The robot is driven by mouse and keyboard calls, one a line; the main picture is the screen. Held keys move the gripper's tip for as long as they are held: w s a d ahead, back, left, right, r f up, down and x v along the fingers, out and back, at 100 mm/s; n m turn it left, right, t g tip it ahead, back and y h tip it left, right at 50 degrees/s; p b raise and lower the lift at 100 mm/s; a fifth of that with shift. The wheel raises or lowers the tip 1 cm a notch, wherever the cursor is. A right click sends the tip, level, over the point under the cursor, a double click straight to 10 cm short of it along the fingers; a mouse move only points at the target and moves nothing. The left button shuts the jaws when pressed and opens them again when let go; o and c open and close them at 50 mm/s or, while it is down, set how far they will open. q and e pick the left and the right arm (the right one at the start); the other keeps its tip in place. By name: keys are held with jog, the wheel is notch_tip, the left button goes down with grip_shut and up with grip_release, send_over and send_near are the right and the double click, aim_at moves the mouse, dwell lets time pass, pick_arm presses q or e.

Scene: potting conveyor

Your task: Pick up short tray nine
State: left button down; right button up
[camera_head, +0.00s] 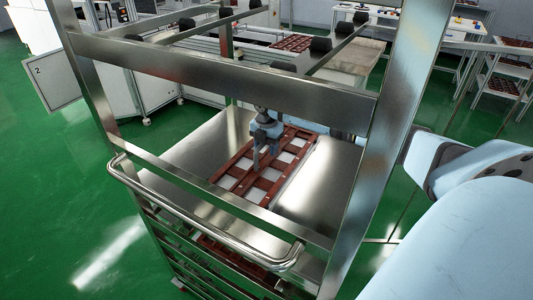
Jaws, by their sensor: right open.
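A reddish-brown tray (262,184) with several pale square cells lies flat on the upper metal shelf of a steel rack cart, seen through the cart's frame. I cannot read a number on it. My right gripper (265,162) points down over the left-middle part of the tray, with its fingers apart and nothing visible between them. Whether the fingertips touch the tray I cannot tell. My left gripper is out of view.
The cart's steel frame (230,66) and curved handle (205,213) stand in front of the shelf. Another reddish-brown tray (222,253) shows partly on a level below. Bare shelf (195,152) lies left of the tray. A conveyor and tables stand behind.

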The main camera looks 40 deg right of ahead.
grip_shut()
jog(key=shift+r, duration=0.1)
dwell(0.4)
